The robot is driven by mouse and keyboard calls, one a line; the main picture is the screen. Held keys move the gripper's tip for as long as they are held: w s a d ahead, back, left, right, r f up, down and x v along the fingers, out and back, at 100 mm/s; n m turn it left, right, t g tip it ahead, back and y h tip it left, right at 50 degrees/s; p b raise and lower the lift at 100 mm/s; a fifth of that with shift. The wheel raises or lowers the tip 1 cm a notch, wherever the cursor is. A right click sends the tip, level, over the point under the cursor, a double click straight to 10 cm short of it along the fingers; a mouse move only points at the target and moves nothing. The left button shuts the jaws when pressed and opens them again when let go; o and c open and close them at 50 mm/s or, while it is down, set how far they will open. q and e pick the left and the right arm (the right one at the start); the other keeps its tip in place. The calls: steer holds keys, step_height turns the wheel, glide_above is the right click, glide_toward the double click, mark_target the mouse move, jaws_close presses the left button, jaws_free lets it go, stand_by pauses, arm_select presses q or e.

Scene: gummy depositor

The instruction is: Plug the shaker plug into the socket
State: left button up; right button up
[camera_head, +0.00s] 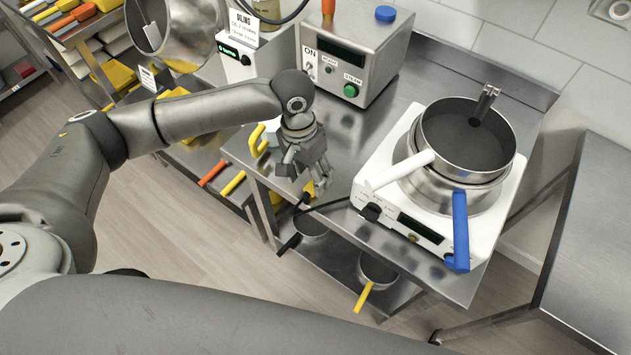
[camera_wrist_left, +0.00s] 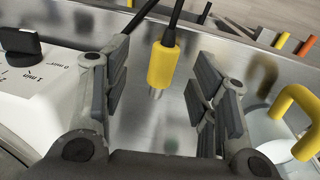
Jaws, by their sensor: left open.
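My left gripper (camera_head: 308,172) is over the left part of the steel table in the head view. In the left wrist view its fingers (camera_wrist_left: 165,90) are open, one on each side of a yellow plug (camera_wrist_left: 162,62). The plug has a bare metal tip and a black cable running up from it. A gap shows on both sides, so the fingers are not closed on it. I cannot identify the socket for certain in either view.
A white appliance (camera_head: 490,225) with stacked pans (camera_head: 465,135) stands right of the gripper; its black knob (camera_wrist_left: 20,42) shows in the wrist view. A steel control box (camera_head: 352,50) is behind. A yellow-handled container (camera_head: 258,140) is left of the gripper.

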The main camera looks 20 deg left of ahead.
mark_target(309, 187)
arm_select(q)
step_height(309, 187, down, 4)
steer(key=shift+f+p, duration=0.25)
steer(key=shift+p, duration=0.55)
steer(key=shift+f, duration=0.4)
steer(key=c, duration=1.1)
steer(key=shift+r, duration=0.1)
